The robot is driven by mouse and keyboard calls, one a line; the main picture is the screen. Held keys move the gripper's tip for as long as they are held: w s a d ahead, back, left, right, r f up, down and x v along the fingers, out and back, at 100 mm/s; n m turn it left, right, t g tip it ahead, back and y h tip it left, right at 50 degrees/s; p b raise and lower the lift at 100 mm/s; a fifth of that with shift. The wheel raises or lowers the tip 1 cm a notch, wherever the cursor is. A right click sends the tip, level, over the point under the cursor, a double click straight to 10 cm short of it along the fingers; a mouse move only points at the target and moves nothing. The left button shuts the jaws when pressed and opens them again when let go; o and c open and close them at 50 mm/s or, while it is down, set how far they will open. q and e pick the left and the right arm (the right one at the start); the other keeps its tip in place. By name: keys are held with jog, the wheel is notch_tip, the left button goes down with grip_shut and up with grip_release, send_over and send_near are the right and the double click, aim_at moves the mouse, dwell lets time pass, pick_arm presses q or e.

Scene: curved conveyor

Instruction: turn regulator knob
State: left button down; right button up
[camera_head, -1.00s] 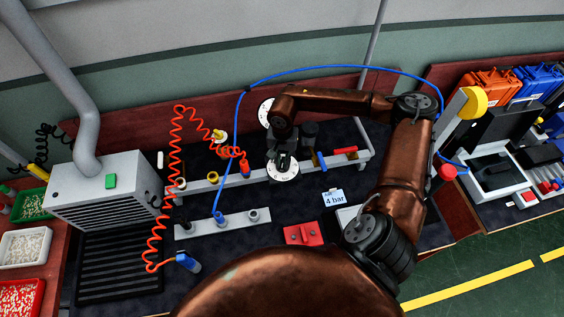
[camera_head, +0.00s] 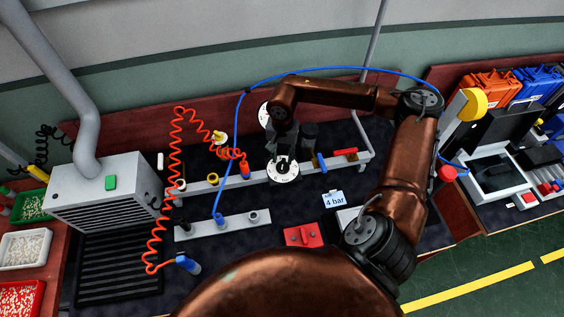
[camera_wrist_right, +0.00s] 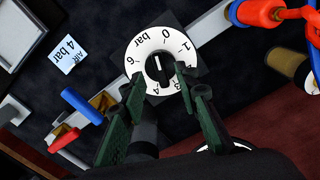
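The regulator's round white dial (camera_head: 283,177) has a black knob in its middle and sits on the grey rail. In the right wrist view the dial (camera_wrist_right: 146,50) carries black numbers and "bar", and the dark knob (camera_wrist_right: 160,69) is at its centre. My right gripper (camera_head: 285,163) is over the dial, pointing down at it. In the right wrist view its two dark green fingers (camera_wrist_right: 163,86) stand apart on either side of the knob, with visible gaps. A small card (camera_head: 333,198) reads "4 bar"; it also shows in the right wrist view (camera_wrist_right: 68,53). My left gripper is not in view.
A blue-handled valve (camera_head: 320,162) and a red-handled one (camera_head: 345,152) stand right of the dial. A coiled orange hose (camera_head: 176,150) and a blue hose (camera_head: 236,130) lie to its left. A red block (camera_head: 303,236) sits in front on the dark mat.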

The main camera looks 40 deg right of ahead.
aim_at(282, 165)
notch_tip(282, 165, up, 8)
jog(key=shift+f, duration=0.1)
dwell(0.6)
